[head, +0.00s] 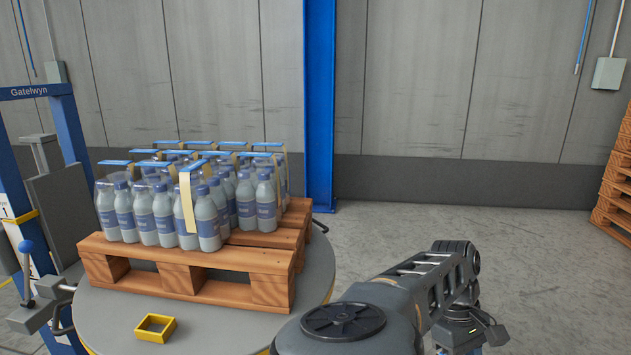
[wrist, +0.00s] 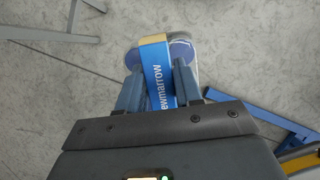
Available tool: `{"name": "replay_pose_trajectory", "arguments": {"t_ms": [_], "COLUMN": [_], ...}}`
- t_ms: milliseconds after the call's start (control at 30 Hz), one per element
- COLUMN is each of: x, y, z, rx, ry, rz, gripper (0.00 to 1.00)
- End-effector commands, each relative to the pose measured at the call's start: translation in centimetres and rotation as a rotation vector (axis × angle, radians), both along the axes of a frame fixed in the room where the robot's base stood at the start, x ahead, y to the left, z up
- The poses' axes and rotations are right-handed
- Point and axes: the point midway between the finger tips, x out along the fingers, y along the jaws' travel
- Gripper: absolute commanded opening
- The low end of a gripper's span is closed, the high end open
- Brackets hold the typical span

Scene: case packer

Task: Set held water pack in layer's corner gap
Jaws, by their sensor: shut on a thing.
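My gripper (wrist: 158,78) is shut on the blue carry strap of the held water pack (wrist: 157,58) in the wrist view. Part of the lettering shows between the fingers, and the pack hangs over bare floor. In the head view my arm reaches out at the lower right, clear of the pallet; the held pack cannot be made out there. The layer of water packs (head: 160,215), grey bottles with blue labels and strap tops, stands on the wooden pallet (head: 190,278). Bare boards show at the pallet's near right corner, beside the front packs.
The pallet sits on a round grey turntable (head: 318,285) with a small yellow square frame (head: 155,327) near its front edge. A blue machine mast (head: 65,130) stands at left, a blue column (head: 319,100) behind, and stacked pallets (head: 617,185) at far right. Floor between is clear.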

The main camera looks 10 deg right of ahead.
Motion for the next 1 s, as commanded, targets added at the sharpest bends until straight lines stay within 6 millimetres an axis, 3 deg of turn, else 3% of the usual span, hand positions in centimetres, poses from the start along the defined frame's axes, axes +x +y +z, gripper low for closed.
{"name": "replay_pose_trajectory", "arguments": {"t_ms": [33,200,400,700,1000], "x": [-0.6,-2.6,-4.5,-5.5,-4.6], "y": [1.4,5.3,8.1,9.3,8.2], "z": [-2.0,-7.1,-10.9,-12.5,-12.5], "rx": [0.0,-0.002,-0.002,0.001,-0.002], "ry": [0.005,0.003,0.001,-0.001,-0.001], "rz": [-0.029,-0.15,-0.25,-0.301,-0.299], "gripper": [0.0,0.0,0.0,0.0,0.0]}}
